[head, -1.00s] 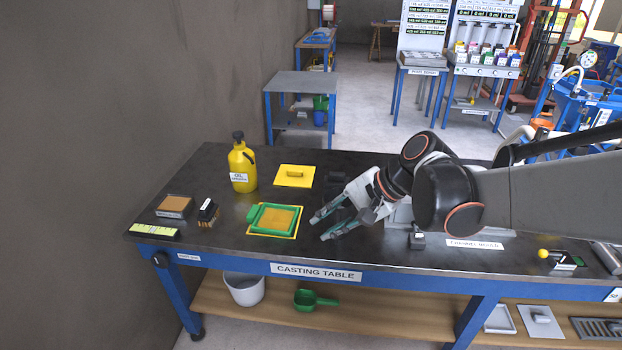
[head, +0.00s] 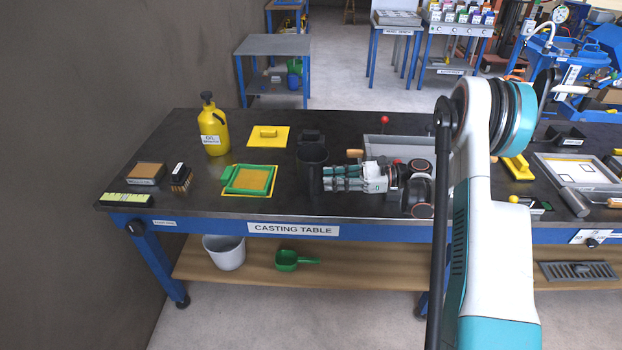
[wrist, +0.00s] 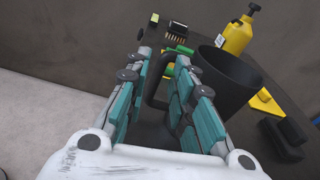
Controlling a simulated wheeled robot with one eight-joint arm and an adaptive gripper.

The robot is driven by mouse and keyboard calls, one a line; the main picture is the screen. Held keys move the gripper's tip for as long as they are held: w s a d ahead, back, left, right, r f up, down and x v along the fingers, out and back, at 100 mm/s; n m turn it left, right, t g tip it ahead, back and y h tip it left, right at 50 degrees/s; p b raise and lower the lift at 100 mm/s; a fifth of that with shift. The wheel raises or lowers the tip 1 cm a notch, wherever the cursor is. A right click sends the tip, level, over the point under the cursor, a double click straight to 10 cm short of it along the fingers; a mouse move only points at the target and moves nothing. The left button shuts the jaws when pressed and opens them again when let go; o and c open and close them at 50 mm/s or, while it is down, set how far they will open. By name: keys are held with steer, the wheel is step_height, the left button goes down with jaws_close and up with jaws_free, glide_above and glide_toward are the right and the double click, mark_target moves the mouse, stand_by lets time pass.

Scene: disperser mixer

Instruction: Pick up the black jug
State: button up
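The black jug (head: 312,172) stands upright on the casting table, right of the green frame. In the wrist view the jug (wrist: 228,82) is just right of my fingers, with its dark handle (wrist: 152,92) showing between them. My gripper (head: 330,180) lies low and level at the jug's right side, pointing left. In the wrist view my gripper (wrist: 160,64) has its two teal fingers apart, one on each side of the handle. I cannot tell whether either finger touches it.
A grey tray (head: 402,150) lies behind my gripper. The front-left shelf holds a bucket (head: 224,252).

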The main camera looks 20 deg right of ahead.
steer(key=shift+m+y, duration=0.5)
steer(key=shift+y, duration=0.1)
steer(key=f, duration=0.1)
steer(key=d+f, duration=0.2)
steer(key=shift+s+d+f, duration=0.15)
steer(key=shift+s+f, duration=0.1)
steer(key=shift+f, duration=0.25)
steer(key=b+x, duration=0.3)
steer(key=x, duration=0.4)
steer(key=shift+w, duration=0.2)
steer(key=shift+r, duration=0.2)
jaws_close()
